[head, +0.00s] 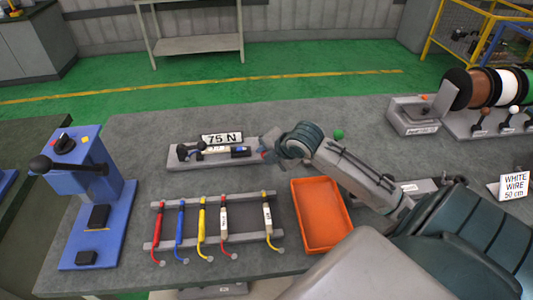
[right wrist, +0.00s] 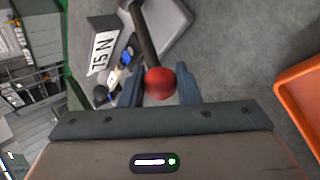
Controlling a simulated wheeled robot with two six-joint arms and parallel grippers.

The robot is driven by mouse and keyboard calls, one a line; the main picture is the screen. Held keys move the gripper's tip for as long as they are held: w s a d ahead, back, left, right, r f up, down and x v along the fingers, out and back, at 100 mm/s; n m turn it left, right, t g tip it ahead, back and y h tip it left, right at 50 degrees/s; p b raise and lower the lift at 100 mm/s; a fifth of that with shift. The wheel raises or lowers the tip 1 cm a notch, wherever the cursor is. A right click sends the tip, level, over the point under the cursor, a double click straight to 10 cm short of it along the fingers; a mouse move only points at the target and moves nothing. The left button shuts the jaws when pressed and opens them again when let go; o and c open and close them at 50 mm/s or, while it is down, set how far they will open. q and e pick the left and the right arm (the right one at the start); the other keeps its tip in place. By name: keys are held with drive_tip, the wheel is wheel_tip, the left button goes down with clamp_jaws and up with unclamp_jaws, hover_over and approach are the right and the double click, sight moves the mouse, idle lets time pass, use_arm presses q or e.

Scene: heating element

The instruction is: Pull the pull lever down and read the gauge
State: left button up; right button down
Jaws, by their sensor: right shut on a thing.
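The pull-test fixture stands on the workbench, on a grey base plate (head: 182,163) with a sign reading "75 N" (head: 221,138). The same sign (right wrist: 103,53) shows in the right wrist view. The pull lever (right wrist: 143,35) is a dark rod ending in a red ball knob (right wrist: 160,83). My right gripper (right wrist: 160,90) is shut on the red knob, with one finger on each side. In the head view my right gripper (head: 268,150) is at the fixture's right end and hides most of the lever. I cannot make out a gauge dial or needle. My left gripper is not in view.
A rack (head: 215,240) with several coloured wires lies in front of the fixture. An orange tray (head: 320,213) is right of it, below my right arm. A blue press (head: 93,190) stands at left. Wire spools (head: 478,88) and a "WHITE WIRE 50 cm" sign (head: 514,186) are at right.

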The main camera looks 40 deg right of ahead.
drive_tip(key=shift+s+f, duration=0.1)
drive_tip(key=shift+f, duration=0.1)
drive_tip(key=c, duration=1.1)
unclamp_jaws()
drive_tip(key=shift+r, duration=0.1)
drive_tip(key=shift+s+r, duration=0.2)
drive_tip(key=shift+r, duration=0.15)
drive_tip(key=p+v, duration=0.1)
drive_tip(key=v, duration=0.9)
